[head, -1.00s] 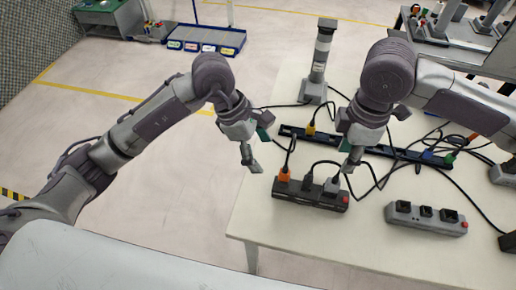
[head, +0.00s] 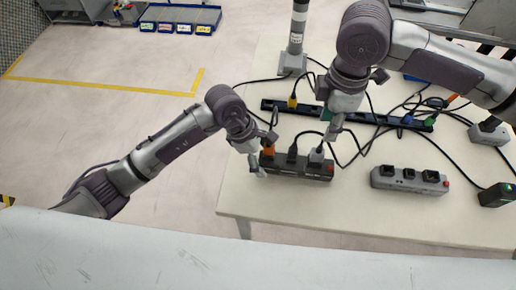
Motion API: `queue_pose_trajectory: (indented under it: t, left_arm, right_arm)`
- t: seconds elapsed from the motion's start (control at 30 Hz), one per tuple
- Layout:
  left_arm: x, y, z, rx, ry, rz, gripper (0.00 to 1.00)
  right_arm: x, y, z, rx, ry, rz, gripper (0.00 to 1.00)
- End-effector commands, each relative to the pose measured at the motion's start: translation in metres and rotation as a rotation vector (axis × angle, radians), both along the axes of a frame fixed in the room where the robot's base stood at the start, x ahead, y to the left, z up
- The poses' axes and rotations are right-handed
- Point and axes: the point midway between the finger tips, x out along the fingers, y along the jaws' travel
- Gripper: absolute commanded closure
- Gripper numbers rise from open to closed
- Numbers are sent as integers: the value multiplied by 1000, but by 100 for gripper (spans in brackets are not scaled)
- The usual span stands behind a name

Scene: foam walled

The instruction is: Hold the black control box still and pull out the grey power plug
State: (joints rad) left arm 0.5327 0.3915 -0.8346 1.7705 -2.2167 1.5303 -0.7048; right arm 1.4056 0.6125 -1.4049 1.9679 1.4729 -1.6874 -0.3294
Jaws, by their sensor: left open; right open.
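The black control box (head: 302,171) lies near the left front of the table, with a red button at its right end. An orange plug (head: 268,151), a black plug (head: 292,156) and the grey power plug (head: 316,156) stand in it from left to right. My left gripper (head: 262,153) is open at the box's left end, one finger in front of it; whether it touches cannot be told. My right gripper (head: 333,124) is open, just above and right of the grey plug. It appears apart from the plug, and one finger is partly hidden.
A grey socket strip (head: 409,181) lies to the right. A long black rail (head: 365,117) with coloured plugs runs behind, among loose black cables. A grey column (head: 296,40) stands at the back. The front strip of the table (head: 330,215) is clear.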

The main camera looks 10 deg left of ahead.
Motion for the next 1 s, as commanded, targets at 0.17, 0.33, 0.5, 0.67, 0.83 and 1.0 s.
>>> queue_pose_trajectory:
  t: [0.17, 0.33, 0.5, 0.67, 0.83, 1.0]
  left_arm:
    - [0, -1, -3, 1, 0, 0, 19]
    - [0, -1, -2, 0, 0, 0, 25]
    - [0, -1, -2, 0, 0, 0, 54]
    - [0, -1, -2, 0, -1, 0, 80]
    - [0, -1, -2, 0, -1, 0, 92]
    - [0, 0, -2, 0, -1, 0, 92]
  right_arm:
    - [0, 0, 0, 0, 0, 0, 58]
    - [0, 0, 0, 0, 0, 0, 58]
    - [0, 0, 0, 0, 0, 0, 58]
    - [0, 0, 0, 0, 0, 0, 58]
    - [-1, 1, -1, 1, 1, -5, 46]
    - [-4, 7, -4, 2, 4, -72, 46]
